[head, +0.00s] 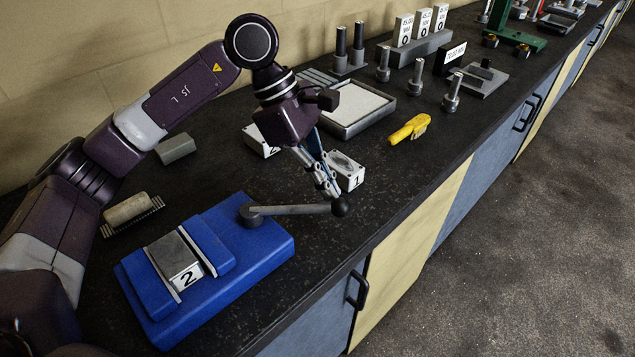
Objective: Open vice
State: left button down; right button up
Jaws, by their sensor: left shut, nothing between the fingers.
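The blue vice (260,248) lies on the dark bench top in the lower middle of the head view. A metal block marked 2 (181,264) sits between its jaws, and the jaws appear to touch it. The vice's grey handle (290,210) reaches right from its pivot to a dark round knob (341,206). My left gripper (333,194) points down with its fingertips just above the knob, shut and empty. I cannot tell whether the fingertips touch the knob. My right gripper is not in view.
A block marked 1 (346,170) stands right behind my left gripper, and another white block (258,141) is behind my wrist. A grey tray (384,114), a yellow tool (409,130) and a brush (129,210) lie on the bench. Clear bench lies right of the vice.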

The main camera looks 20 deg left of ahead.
pick_arm(q)
jog(key=s+b, duration=0.1)
jog(key=s+d+b, duration=0.1)
jog(key=shift+s+d+f, duration=0.1)
jog(key=shift+s+f, duration=0.1)
jog(key=shift+s, duration=0.2)
jog(key=shift+s+d+r+b, duration=0.1)
jog(key=shift+s+b, duration=0.4)
jog(key=shift+s, duration=0.2)
jog(key=shift+s+d+r+b, duration=0.1)
jog(key=shift+s+b, duration=0.35)
jog(key=shift+s, duration=0.25)
jog(key=shift+r, duration=0.1)
notch_tip(320, 180, up, 11)
send_over(299, 209)
jog(key=shift+a+f, duration=0.1)
jog(key=shift+f, duration=0.1)
